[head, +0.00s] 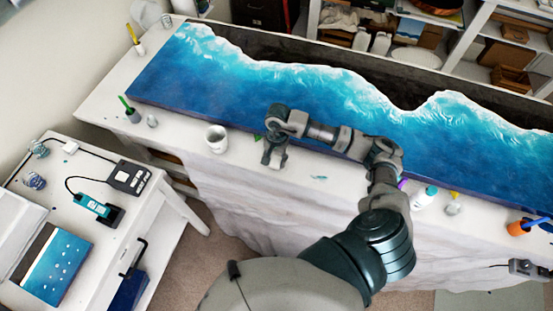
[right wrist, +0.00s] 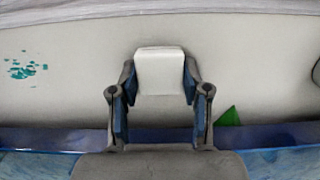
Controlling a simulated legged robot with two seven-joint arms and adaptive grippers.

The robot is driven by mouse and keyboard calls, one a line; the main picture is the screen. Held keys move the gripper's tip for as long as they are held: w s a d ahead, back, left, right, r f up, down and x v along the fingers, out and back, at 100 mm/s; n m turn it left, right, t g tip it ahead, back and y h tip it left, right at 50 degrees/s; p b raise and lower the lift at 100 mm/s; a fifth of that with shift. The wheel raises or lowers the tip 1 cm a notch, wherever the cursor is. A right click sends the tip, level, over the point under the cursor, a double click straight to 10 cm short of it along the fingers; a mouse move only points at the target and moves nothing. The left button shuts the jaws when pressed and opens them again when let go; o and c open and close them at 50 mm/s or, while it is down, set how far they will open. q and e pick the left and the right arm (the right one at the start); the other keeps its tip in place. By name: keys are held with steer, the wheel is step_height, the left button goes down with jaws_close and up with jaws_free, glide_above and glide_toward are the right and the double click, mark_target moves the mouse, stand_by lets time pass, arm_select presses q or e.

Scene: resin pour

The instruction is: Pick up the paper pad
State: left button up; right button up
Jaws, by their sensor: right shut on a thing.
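My right gripper (head: 273,160) reaches over the white table's front strip, pointing down, in the head view. In the right wrist view the right gripper (right wrist: 160,90) has its two blue-padded fingers on either side of a small pale block, which looks like the paper pad (right wrist: 160,72). The fingers are shut on it. In the head view the pad is mostly hidden by the gripper. I cannot tell whether it touches the tabletop. My left gripper is not in view.
The blue resin panel (head: 260,92) lies just behind the gripper. A white cup (head: 216,138) stands to its left, and a green piece (right wrist: 229,117) lies close by. A white bottle (head: 425,198) stands to the right.

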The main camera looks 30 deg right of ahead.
mark_target(274, 161)
steer(key=shift+a+r, duration=0.1)
steer(key=shift+r, duration=0.45)
step_height(274, 161, up, 2)
steer(key=shift+r+b, duration=0.15)
steer(key=shift+b, duration=0.25)
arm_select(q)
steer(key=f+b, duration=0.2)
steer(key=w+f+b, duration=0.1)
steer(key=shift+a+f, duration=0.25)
arm_select(e)
steer(key=s+r, duration=0.1)
steer(key=s, duration=1.5)
steer(key=shift+d+r, duration=0.3)
